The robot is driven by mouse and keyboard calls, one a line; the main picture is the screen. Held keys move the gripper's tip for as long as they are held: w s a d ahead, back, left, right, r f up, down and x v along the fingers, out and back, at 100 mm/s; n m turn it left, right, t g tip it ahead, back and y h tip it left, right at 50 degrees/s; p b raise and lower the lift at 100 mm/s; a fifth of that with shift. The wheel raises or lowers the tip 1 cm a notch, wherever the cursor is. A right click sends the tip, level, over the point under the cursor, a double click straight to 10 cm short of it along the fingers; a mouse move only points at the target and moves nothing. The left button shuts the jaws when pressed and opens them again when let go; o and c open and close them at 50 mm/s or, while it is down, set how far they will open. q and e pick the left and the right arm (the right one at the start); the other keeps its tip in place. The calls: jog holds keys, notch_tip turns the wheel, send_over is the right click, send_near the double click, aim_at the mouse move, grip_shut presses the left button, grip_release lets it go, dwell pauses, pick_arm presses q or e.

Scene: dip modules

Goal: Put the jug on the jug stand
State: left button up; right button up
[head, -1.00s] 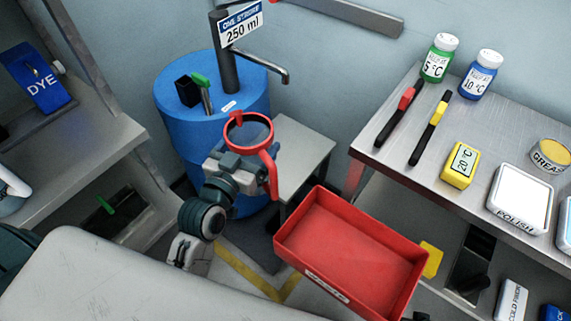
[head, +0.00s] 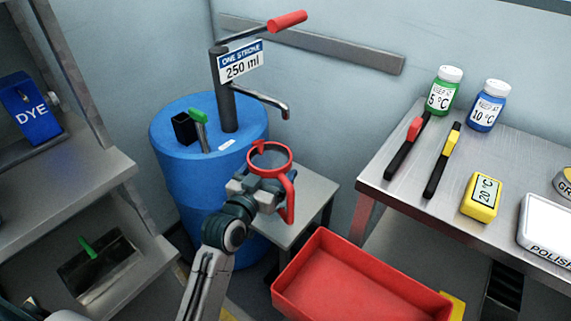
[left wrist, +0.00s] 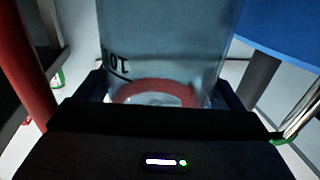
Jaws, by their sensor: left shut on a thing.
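The jug (head: 270,158) is clear with a red rim and a red handle. My left gripper (head: 262,186) is shut on its body and holds it upright in the head view. In the left wrist view the clear jug wall (left wrist: 160,45) fills the space between the jaws, with dark lettering and a red ring at its base. A small grey stand (head: 312,192), which looks like the jug stand, is beside the blue drum, below and behind the jug. The jug hides part of its top, and I cannot tell the gap. My right gripper is not in view.
The blue drum (head: 170,165) carries a pump with a spout (head: 262,99) above and behind the jug. A red tray (head: 300,280) is at front right. The steel bench (head: 400,190) with bottles is at right, and a shelf (head: 70,175) is at left.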

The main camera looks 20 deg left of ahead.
pick_arm(q)
jog(key=w+d+f, duration=0.1)
jog(key=w+f, duration=0.2)
jog(key=w, duration=0.5)
jog(key=shift+w+d+f+b, duration=0.15)
jog(key=shift+w+f+b, duration=0.1)
jog(key=shift+f+b, duration=0.1)
jog(key=o, duration=0.9)
jog(key=s, duration=0.4)
jog(key=s+a, duration=0.1)
jog(key=s, duration=0.3)
jog(key=s+a, duration=0.1)
jog(key=s, duration=0.3)
jog(key=shift+r, duration=0.1)
